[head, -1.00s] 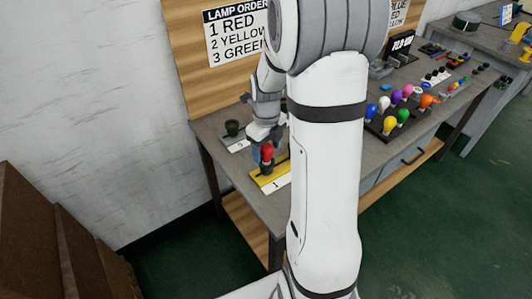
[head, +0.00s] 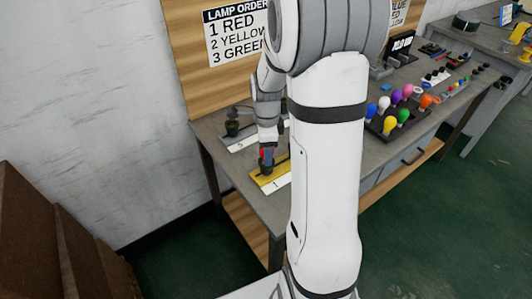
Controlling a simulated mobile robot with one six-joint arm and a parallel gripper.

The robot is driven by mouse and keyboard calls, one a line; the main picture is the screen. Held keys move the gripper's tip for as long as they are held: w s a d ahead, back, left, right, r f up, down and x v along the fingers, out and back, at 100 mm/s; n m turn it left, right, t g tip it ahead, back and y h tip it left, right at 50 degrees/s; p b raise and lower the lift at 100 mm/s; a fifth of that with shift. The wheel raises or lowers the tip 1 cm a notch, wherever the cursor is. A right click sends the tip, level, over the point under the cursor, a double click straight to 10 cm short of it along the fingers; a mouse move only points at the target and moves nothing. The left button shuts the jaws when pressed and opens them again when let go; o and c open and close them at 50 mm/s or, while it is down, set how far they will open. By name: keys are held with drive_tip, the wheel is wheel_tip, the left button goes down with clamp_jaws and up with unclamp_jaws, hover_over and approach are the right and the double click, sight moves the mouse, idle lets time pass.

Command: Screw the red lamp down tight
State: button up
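The red lamp (head: 262,154) is upright in a dark socket (head: 266,168) on the yellow base plate (head: 279,174) marked 1, at the left part of the workbench. Only a sliver of red shows. My gripper (head: 267,152) points down over the lamp, with its fingers at the bulb and covering most of it. The view is too small to tell whether the fingers are closed on the bulb or just around it. The lamp's thread and its seating in the socket are hidden.
Another dark socket (head: 232,127) stands on a pale plate (head: 240,143) behind, to the left. A dark rack (head: 376,128) of coloured bulbs is on the right. A wooden board with a lamp order sign (head: 235,35) rises behind. My arm hides the middle of the bench.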

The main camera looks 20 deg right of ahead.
drive_tip(key=n, duration=1.1)
drive_tip(key=shift+n, duration=0.4)
drive_tip(key=c, duration=0.8)
drive_tip(key=m, duration=0.4)
drive_tip(key=shift+m, duration=0.3)
drive_tip(key=shift+c, duration=0.6)
drive_tip(key=shift+m, duration=0.5)
drive_tip(key=m, duration=0.3)
drive_tip(key=shift+m, duration=0.3)
